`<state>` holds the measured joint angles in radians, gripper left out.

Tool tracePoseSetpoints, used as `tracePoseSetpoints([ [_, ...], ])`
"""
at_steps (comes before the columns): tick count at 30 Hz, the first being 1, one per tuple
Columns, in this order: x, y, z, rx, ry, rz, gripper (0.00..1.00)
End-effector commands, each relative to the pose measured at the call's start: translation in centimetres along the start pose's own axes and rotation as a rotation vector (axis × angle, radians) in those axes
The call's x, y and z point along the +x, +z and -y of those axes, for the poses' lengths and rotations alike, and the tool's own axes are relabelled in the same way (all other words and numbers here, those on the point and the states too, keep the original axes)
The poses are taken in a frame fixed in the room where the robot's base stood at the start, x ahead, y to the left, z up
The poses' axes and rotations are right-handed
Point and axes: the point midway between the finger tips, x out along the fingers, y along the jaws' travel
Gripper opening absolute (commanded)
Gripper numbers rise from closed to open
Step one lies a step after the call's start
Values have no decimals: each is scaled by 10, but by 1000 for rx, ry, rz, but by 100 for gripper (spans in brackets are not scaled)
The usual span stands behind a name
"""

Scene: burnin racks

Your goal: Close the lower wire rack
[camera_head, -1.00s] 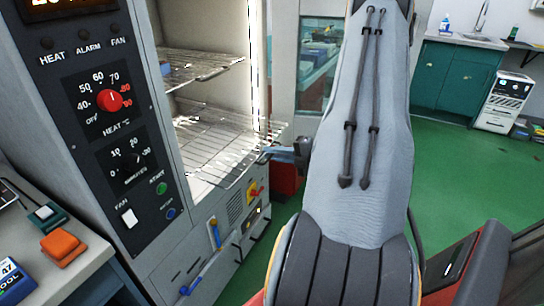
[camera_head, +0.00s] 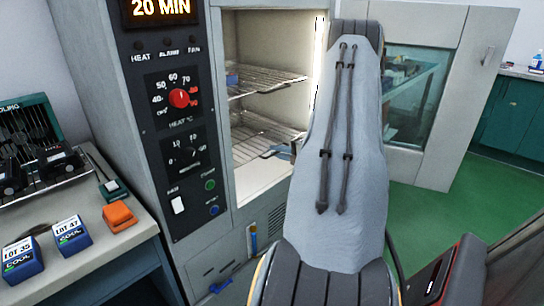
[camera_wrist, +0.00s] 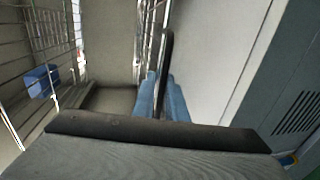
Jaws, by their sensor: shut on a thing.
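The lower wire rack (camera_head: 258,137) lies in the open oven chamber, at or close to the front opening. In the wrist view, which is turned on its side, its wires (camera_wrist: 149,32) run back from the fingers. My gripper (camera_head: 278,152) is at the rack's front edge, with its blue fingers (camera_wrist: 160,97) shut on that edge around a dark upright part. My arm hides the right front corner of the rack in the head view, so how flush it sits is hard to tell.
The upper wire rack (camera_head: 268,84) sits above, holding a blue box (camera_wrist: 42,80). The oven door (camera_head: 462,80) stands open at the right. A bench (camera_head: 95,255) with blue lot boxes (camera_head: 72,230) and an orange block (camera_head: 119,216) is at the left. Green floor is clear at right.

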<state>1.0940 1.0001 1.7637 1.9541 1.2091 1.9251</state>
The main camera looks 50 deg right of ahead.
Motion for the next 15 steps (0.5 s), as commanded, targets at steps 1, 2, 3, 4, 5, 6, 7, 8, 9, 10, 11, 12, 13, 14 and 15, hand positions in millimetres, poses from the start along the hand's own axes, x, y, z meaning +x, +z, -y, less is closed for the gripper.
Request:
tracePoseSetpoints([
  [1,1,-3,9,8,-15,-1,0],
  [2,1,-3,9,8,-15,-1,0],
  [3,2,-3,8,8,-15,-1,0],
  [4,2,-3,8,8,-15,-1,0],
  [5,2,-3,8,8,-15,-2,0],
  [6,3,-4,8,8,-15,-3,0],
  [7,3,-4,8,8,-15,-3,0],
  [8,3,-4,8,7,-15,-3,0],
  [9,3,-4,8,7,-15,-3,0],
  [10,4,-4,8,7,-14,-3,16],
  [11,4,-4,8,7,-14,-3,21],
  [12,4,-4,7,7,-14,-3,26],
  [13,4,-4,7,6,-13,-3,26],
  [14,3,-3,6,5,-12,-3,26],
  [15,3,-3,6,5,-11,-2,26],
])
